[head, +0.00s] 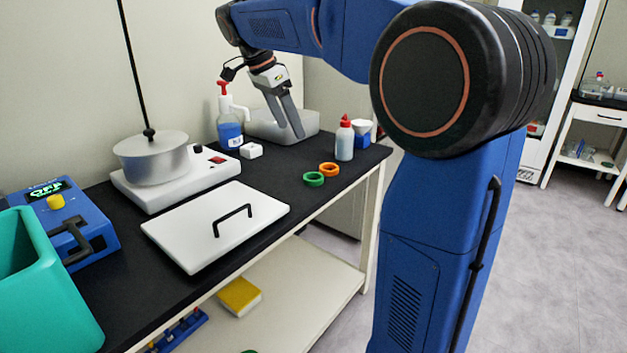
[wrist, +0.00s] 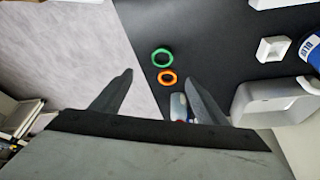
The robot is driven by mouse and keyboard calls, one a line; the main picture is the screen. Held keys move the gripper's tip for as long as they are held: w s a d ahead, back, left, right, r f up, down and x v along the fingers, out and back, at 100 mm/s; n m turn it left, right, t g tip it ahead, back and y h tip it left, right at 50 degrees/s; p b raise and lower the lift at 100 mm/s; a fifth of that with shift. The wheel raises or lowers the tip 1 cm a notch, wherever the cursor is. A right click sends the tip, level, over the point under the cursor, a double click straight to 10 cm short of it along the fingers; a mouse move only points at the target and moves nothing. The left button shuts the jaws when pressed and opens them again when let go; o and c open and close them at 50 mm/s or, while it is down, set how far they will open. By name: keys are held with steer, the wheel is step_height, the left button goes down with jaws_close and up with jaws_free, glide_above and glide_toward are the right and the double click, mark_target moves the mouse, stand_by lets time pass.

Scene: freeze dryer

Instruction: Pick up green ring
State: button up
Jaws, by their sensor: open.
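The green ring (head: 313,179) lies flat on the black bench top near its front edge. It also shows in the wrist view (wrist: 162,50), above the space between my fingers. An orange ring (head: 328,169) lies right beside it; in the wrist view the orange ring (wrist: 167,71) is nearer my gripper. My gripper (head: 291,131) is over the back part of the bench, beyond the rings. In the wrist view my gripper (wrist: 158,78) is open, with its two fingers apart and nothing held between them.
A bottle with a red cap (head: 345,140) stands close behind the rings. A grey bin (head: 283,124), a blue-labelled pump bottle (head: 229,130) and a small white block (head: 251,151) stand farther back. A white lid with a black handle (head: 217,232) lies left of the rings.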

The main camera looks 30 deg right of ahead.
steer(key=x, duration=1.1)
steer(key=shift+w+d+f, duration=0.15)
steer(key=shift+d+f, duration=0.1)
steer(key=shift+x, duration=2.8)
steer(key=shift+w, duration=0.25)
steer(key=c, duration=1.1)
